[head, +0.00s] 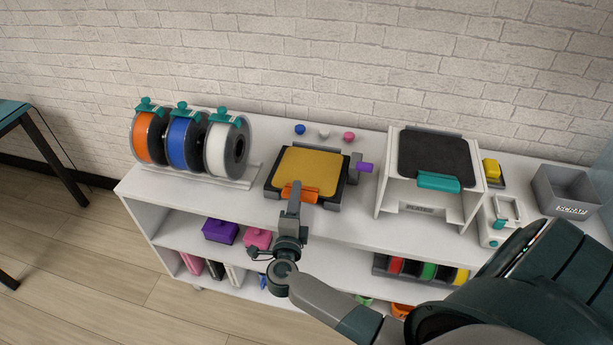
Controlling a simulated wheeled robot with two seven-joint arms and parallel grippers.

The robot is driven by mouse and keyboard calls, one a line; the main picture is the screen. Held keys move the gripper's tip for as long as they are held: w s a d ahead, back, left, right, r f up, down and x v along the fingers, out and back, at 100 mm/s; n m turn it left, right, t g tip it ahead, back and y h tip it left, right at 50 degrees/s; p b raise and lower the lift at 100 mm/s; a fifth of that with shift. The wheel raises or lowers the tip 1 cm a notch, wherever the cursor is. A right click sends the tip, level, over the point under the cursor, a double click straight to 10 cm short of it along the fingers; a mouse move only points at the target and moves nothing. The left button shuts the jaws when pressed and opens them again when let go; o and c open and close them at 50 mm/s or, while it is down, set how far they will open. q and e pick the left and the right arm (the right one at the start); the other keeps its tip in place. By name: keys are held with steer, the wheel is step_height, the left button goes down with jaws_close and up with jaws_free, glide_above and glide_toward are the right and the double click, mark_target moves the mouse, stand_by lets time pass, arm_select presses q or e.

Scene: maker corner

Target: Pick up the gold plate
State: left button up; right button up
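The gold plate (310,168) lies flat on a dark square bed on top of the white shelf unit. An orange tab (290,190) sticks out at its front edge. My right gripper (294,196) reaches up from below, with its tip at the orange tab. It covers part of the tab, and whether its fingers are closed on it is not clear. My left gripper is not in view.
Orange, blue and white spools (216,151) stand left of the plate. A white printer-like stand (400,190) with a dark plate (433,153) is on the right. A purple-tipped part (365,168) sits close beside the bed. A grey scrap bin (566,190) is far right.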

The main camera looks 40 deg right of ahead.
steer(key=shift+c, duration=0.4)
jaws_close()
step_height(320, 180, up, 10)
steer(key=shift+r, duration=0.1)
stand_by(0.3)
stand_by(0.3)
